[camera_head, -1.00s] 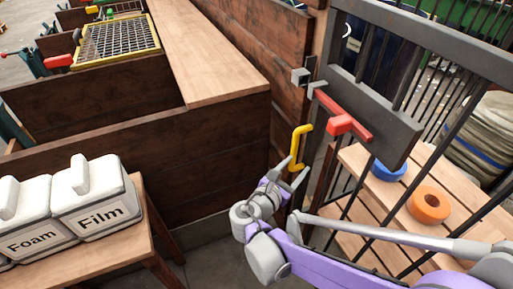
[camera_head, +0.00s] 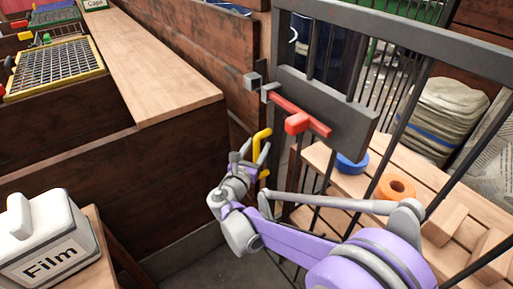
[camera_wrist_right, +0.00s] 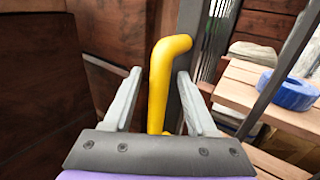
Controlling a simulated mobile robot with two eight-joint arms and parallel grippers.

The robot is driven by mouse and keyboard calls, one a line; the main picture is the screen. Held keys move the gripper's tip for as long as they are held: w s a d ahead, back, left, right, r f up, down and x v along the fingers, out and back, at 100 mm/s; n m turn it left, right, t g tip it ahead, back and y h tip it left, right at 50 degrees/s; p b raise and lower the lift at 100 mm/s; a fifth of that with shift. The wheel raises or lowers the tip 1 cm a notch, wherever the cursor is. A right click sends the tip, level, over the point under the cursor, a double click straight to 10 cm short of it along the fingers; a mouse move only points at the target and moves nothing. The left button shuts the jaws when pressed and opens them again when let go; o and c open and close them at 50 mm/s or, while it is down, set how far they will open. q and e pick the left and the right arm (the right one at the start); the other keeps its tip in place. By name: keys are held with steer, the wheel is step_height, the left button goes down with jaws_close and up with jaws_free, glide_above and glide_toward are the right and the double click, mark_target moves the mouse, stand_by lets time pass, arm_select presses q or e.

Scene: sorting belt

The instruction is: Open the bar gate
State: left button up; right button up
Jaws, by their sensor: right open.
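The bar gate (camera_head: 400,35) is a dark grey metal frame with upright bars. A red T-shaped latch handle (camera_head: 298,122) sits on its grey plate (camera_head: 345,112). The grey latch end is close to a small grey block (camera_head: 253,80) on the wooden wall. A yellow pull handle (camera_head: 261,137) stands below the latch, by the gate's edge. My right gripper (camera_head: 250,153) is open at the yellow handle. In the right wrist view, the handle (camera_wrist_right: 160,90) shows between the spread fingers (camera_wrist_right: 156,85); I cannot tell whether they touch it. My left gripper is out of view.
Behind the gate, a slatted wooden table (camera_head: 435,195) holds a blue ring (camera_head: 352,163) and an orange ring (camera_head: 395,187). Grey sacks (camera_head: 445,115) are stacked beyond. A wooden-sided belt (camera_head: 150,70) and a Film bin (camera_head: 45,245) stand on the left.

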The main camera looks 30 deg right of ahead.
jaws_close()
stand_by(0.3)
stand_by(1.2)
